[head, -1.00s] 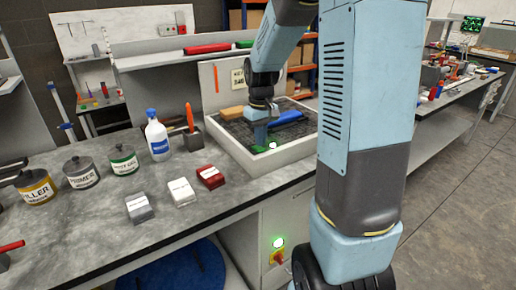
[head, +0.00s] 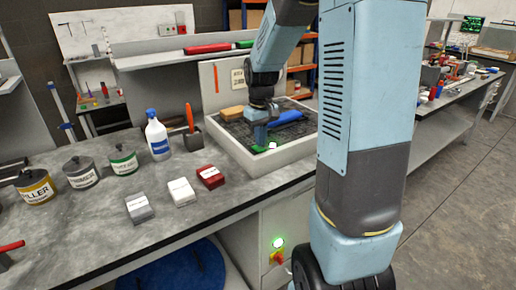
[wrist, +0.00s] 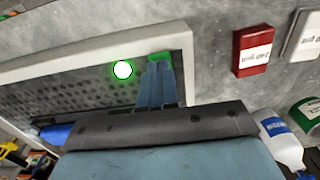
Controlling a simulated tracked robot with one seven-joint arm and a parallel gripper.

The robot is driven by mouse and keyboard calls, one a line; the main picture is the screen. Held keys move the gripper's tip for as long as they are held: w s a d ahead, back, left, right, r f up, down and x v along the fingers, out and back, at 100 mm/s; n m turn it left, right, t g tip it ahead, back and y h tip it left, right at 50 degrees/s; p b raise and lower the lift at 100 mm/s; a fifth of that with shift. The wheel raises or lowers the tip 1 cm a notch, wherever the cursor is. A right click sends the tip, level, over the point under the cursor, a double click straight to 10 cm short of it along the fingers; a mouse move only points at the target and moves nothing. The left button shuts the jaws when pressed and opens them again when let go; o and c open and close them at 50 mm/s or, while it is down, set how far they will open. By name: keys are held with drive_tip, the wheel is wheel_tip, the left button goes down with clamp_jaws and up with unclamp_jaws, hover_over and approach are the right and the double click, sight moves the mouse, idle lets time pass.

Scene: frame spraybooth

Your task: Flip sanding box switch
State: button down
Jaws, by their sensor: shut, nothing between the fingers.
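The sanding box (head: 299,153) is a pale-walled tray with a dark perforated bed, on the right end of the bench. A small green part (wrist: 160,57), which looks like the switch, sits at its front wall. A glowing white-green lamp (wrist: 122,69) is beside it and also shows in the head view (head: 272,146). My gripper (wrist: 159,64) is shut and empty, over the bed with its fingertips at the green part. I cannot tell whether they touch it. The fingers partly hide the part, so its position is unclear.
A tan block (head: 231,112) and a blue tool (head: 286,117) lie in the box. A spray bottle (head: 157,136), a red box (head: 210,177) and a white box (head: 181,192) stand left of it. Below, the cabinet front has a lit green lamp (head: 278,243) and a red-yellow switch (head: 278,257).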

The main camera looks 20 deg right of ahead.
sight(261, 149)
drive_tip(key=shift+f, duration=0.85)
idle(0.6)
drive_tip(key=shift+r, duration=3.5)
drive_tip(key=s+a+r+t, duration=0.1)
drive_tip(key=s+r+t, duration=0.1)
drive_tip(key=s, duration=0.5)
drive_tip(key=s+a+r+m+t, duration=0.1)
drive_tip(key=s+a+r, duration=0.1)
drive_tip(key=s+r, duration=0.3)
drive_tip(key=s+a+r+m+t, duration=0.1)
drive_tip(key=s+r+t, duration=0.1)
drive_tip(key=s, duration=0.8)
drive_tip(key=shift+s+a+r+t, duration=0.2)
drive_tip(key=shift+r+t, duration=0.1)
drive_tip(key=shift+r, duration=0.45)
